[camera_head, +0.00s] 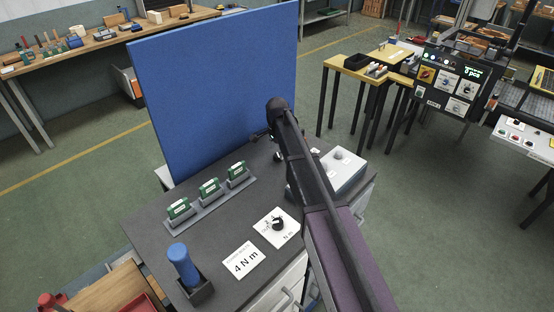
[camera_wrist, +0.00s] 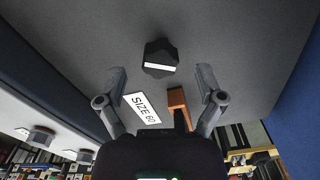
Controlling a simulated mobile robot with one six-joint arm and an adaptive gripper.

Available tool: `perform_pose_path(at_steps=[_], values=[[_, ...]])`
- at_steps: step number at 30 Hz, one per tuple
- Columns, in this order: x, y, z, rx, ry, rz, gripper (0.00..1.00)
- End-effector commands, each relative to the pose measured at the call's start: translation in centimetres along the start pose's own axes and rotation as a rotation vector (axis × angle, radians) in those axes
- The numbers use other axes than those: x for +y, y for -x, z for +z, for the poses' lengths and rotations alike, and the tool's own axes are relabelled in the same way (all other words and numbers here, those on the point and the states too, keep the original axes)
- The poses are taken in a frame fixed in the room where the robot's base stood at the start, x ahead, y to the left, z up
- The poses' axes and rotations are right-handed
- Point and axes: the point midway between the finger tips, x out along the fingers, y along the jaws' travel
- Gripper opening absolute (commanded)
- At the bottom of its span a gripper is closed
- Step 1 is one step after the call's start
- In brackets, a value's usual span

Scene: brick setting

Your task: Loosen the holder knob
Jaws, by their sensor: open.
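In the wrist view a black lobed knob (camera_wrist: 160,52) with a white bar across its near side sits on the dark grey bench top. It is probably the holder knob, but no label names it. My gripper (camera_wrist: 162,78) is open, one finger on each side and short of the knob, with nothing seen between the tips. An orange-brown angled piece (camera_wrist: 178,100) shows near the right finger. A white "SIZE 60" label (camera_wrist: 142,107) lies by the left finger. In the head view my arm hides most of this area.
In the head view the bench holds a black dial knob (camera_head: 278,223) on an "N m" plate, a "4 N m" card (camera_head: 243,262), a blue handle (camera_head: 182,262) in a dark stand, green units (camera_head: 209,188) in a rack, and a white box (camera_head: 346,168). A blue panel (camera_head: 215,85) stands behind.

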Motion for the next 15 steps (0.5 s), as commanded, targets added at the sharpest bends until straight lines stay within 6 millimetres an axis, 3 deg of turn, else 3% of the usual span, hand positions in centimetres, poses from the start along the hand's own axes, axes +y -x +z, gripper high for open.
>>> perform_pose_path(at_steps=[6, 15], values=[[0.0, -1.6, 0.0, 0.0, 0.0, 0.0, 0.87], [0.0, -2.0, 0.1, 0.0, 0.001, 0.0, 0.87]])
